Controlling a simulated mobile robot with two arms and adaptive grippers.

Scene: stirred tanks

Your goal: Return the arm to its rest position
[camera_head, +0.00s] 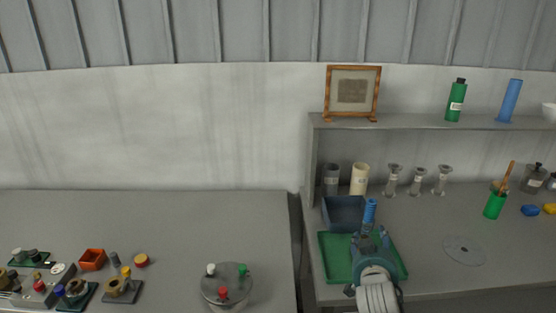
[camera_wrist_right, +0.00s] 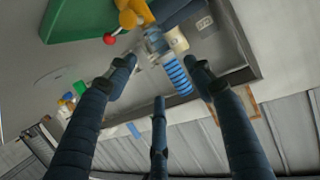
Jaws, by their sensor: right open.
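My right gripper (camera_head: 374,238) is over the green tray (camera_head: 333,262) on the right bench, its arm coming up from the bottom edge. In the right wrist view its dark fingers (camera_wrist_right: 160,72) are spread apart with nothing held between them. A blue ribbed cylinder (camera_wrist_right: 178,76) shows beyond the fingertips there. In the head view a blue upright piece (camera_head: 370,210) stands just past the gripper, in front of the dark blue bin (camera_head: 343,213). I cannot tell whether the fingers touch it. My left gripper does not show.
A shelf (camera_head: 430,123) above the right bench holds a framed picture (camera_head: 352,91), a green bottle (camera_head: 456,100) and a blue cylinder (camera_head: 510,100). A green cup (camera_head: 495,204) and a grey disc (camera_head: 464,251) are to the right. The left bench holds a lidded vessel (camera_head: 226,285).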

